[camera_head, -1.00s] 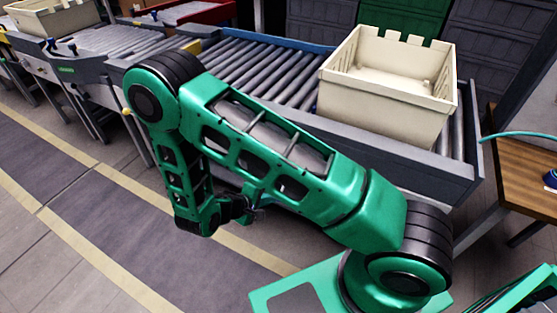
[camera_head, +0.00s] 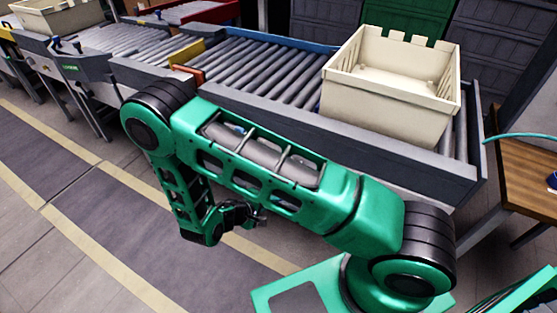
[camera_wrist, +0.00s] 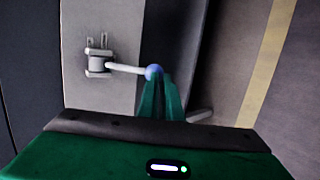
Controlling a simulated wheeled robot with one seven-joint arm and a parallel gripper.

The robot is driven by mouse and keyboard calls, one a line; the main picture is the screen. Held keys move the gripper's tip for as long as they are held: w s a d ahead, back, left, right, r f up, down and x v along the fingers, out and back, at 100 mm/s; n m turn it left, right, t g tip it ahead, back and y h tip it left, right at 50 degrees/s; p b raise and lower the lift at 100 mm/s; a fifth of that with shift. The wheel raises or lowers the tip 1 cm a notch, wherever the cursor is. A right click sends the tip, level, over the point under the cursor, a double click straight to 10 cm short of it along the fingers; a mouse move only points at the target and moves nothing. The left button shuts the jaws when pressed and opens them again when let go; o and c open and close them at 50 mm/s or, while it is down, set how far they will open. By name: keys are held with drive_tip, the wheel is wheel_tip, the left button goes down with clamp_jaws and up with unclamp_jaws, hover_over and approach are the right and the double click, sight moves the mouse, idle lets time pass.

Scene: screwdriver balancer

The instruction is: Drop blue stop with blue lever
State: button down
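In the wrist view, the blue lever shows as a blue ball knob (camera_wrist: 154,72) on a pale rod, which runs left to a bracket (camera_wrist: 100,60) on a light grey panel. The green fingers of my gripper (camera_wrist: 161,82) are close together, with their tips at or just below the knob. I cannot tell whether they grip it. In the head view my gripper (camera_head: 253,215) hangs low in front of the conveyor, and the knob is not visible there. A blue bar (camera_head: 280,41) runs along the conveyor's far side; I cannot tell whether it is the blue stop.
A cream crate (camera_head: 385,112) stands on the right end of the roller conveyor (camera_head: 262,72). A yellow piece (camera_head: 187,50) crosses the conveyor further left. A wooden table (camera_head: 530,180) is at the right. The floor in front is clear.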

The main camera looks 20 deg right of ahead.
drive_tip(key=shift+d+f, duration=0.1)
drive_tip(key=shift+d, duration=0.1)
drive_tip(key=a+f+v, duration=0.1)
drive_tip(key=v, duration=1.3)
drive_tip(key=shift+s, duration=0.2)
drive_tip(key=d+r+m+g+y, duration=0.4)
drive_tip(key=d+r+m+g, duration=0.3)
drive_tip(key=d+r, duration=1.35)
drive_tip(key=s+d+r+m+t+y, duration=0.1)
drive_tip(key=s+d+r+m+y, duration=0.2)
drive_tip(key=s, duration=0.7)
drive_tip(key=s+d+r+m+t+y, duration=0.1)
drive_tip(key=s+d+r+m+y, duration=0.2)
drive_tip(key=s+d+r, duration=0.3)
drive_tip(key=s+r, duration=0.2)
drive_tip(key=s, duration=0.2)
drive_tip(key=shift+d+r, duration=0.25)
drive_tip(key=shift+s, duration=0.1)
